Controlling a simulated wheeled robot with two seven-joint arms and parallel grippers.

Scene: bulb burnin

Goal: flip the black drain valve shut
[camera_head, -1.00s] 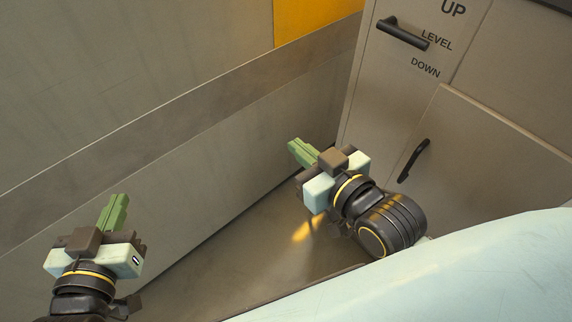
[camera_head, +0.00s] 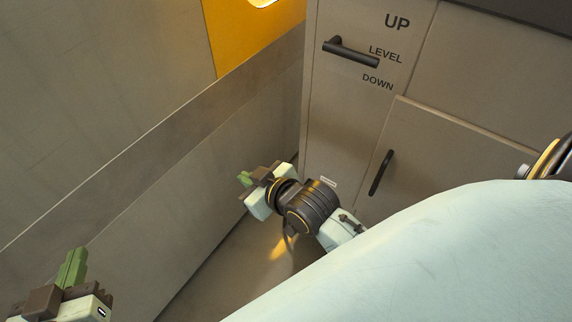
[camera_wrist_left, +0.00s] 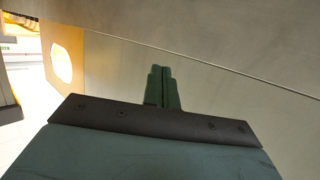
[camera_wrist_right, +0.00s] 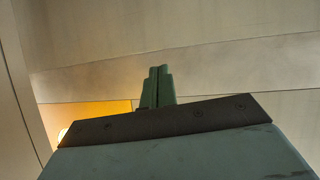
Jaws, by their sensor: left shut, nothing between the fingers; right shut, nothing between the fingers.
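I cannot identify a drain valve in any view. A black lever (camera_head: 350,52) sits on a beige panel beside the words UP, LEVEL and DOWN in the head view. A black bar handle (camera_head: 380,172) is on the lower cabinet door. My left gripper (camera_head: 72,267) is shut and empty at the lower left, far from both; its green fingers show in the left wrist view (camera_wrist_left: 162,88). My right gripper (camera_head: 245,179) is shut and empty near the grey wall, left of and apart from the bar handle; it also shows in the right wrist view (camera_wrist_right: 157,87).
A grey wall (camera_head: 120,160) with a yellow panel (camera_head: 240,40) runs along the left. The beige cabinet (camera_head: 460,130) closes off the right side. Bare floor (camera_head: 225,265) shows in the corner between them.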

